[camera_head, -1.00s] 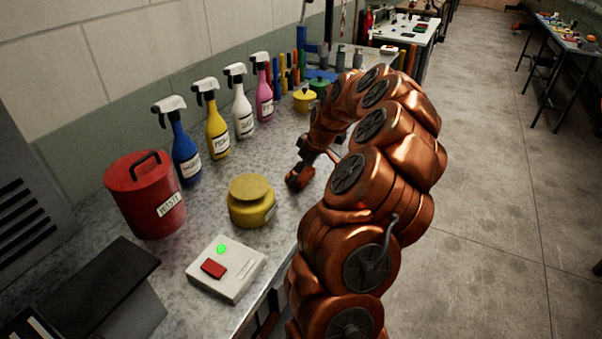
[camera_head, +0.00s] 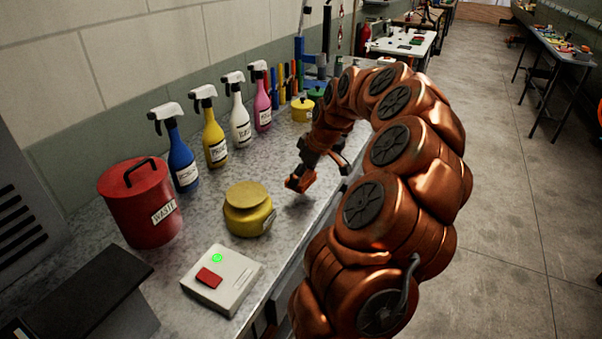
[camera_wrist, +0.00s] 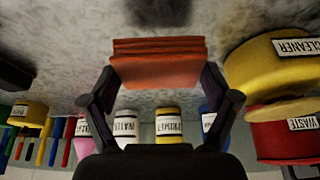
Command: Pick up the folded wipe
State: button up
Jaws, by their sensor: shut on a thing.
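The folded wipe is an orange-red, layered flat bundle. In the wrist view the wipe (camera_wrist: 158,64) sits between the two dark fingers of my gripper (camera_wrist: 160,85), which press on its left and right edges. In the head view my gripper (camera_head: 303,180) is low over the bench, right of the yellow cleaner pot. The wipe shows there only as a small orange patch, hard to tell from my orange wrist. I cannot tell surely how far it is off the bench.
The grey bench (camera_head: 226,177) also holds a red waste bin (camera_head: 135,208), a yellow cleaner pot (camera_head: 247,214), a white box with a red button (camera_head: 222,279) and several spray bottles (camera_head: 215,143) along the wall. Bare bench lies between my gripper and the bottles.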

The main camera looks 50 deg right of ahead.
jog(key=s+a+r+b, duration=0.1)
jog(key=s+a+b, duration=0.2)
jog(key=s+a, duration=0.4)
jog(key=s, duration=0.3)
jog(key=shift+s, duration=0.35)
jog(key=o, duration=0.3)
jog(key=c, duration=0.3)
jog(key=shift+c, duration=0.3)
